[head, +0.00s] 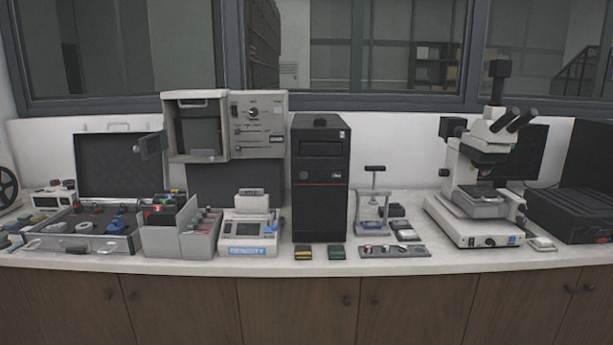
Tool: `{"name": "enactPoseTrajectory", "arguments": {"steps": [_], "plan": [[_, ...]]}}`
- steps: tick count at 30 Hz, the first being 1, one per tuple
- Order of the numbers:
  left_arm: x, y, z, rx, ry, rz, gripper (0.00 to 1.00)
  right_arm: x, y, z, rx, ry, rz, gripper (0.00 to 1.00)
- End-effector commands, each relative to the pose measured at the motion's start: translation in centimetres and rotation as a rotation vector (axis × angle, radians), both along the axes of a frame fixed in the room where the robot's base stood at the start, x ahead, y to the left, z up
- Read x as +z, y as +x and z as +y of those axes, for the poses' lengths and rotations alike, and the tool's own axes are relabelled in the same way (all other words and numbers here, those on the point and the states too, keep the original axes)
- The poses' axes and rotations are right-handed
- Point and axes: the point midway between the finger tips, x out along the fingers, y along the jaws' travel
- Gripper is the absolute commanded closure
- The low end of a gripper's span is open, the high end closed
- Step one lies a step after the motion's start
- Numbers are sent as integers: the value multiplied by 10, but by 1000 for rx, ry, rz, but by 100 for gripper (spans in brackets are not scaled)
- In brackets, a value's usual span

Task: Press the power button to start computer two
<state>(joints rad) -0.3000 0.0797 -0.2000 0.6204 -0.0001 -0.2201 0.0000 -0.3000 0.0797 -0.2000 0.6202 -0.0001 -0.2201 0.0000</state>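A black computer tower (318,212) stands upright in the middle of the counter. It has a drive slot near the top, a thin red stripe across its front and a small light label. A second dark box-shaped unit (570,212) lies low at the far right end of the counter. I cannot tell which of them is computer two, and no power button is clear at this size. Neither of my grippers is in view.
The white counter (400,262) is crowded. A microscope (482,175) stands right of the tower, a small hand press (373,205) beside it. A density instrument (249,235), a grey cabinet device (258,125) and an open case (75,240) stand left. Wooden cupboards (190,305) are below.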

Motion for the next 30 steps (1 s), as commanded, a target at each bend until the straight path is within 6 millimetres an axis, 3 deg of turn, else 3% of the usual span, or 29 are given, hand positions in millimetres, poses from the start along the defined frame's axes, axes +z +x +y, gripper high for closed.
{"name": "enactPoseTrajectory", "arguments": {"steps": [11, 15, 30], "plan": [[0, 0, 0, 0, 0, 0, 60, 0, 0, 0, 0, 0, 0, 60], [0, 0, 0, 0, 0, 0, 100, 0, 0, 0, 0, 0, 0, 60], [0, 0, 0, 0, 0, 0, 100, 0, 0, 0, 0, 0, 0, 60]]}}
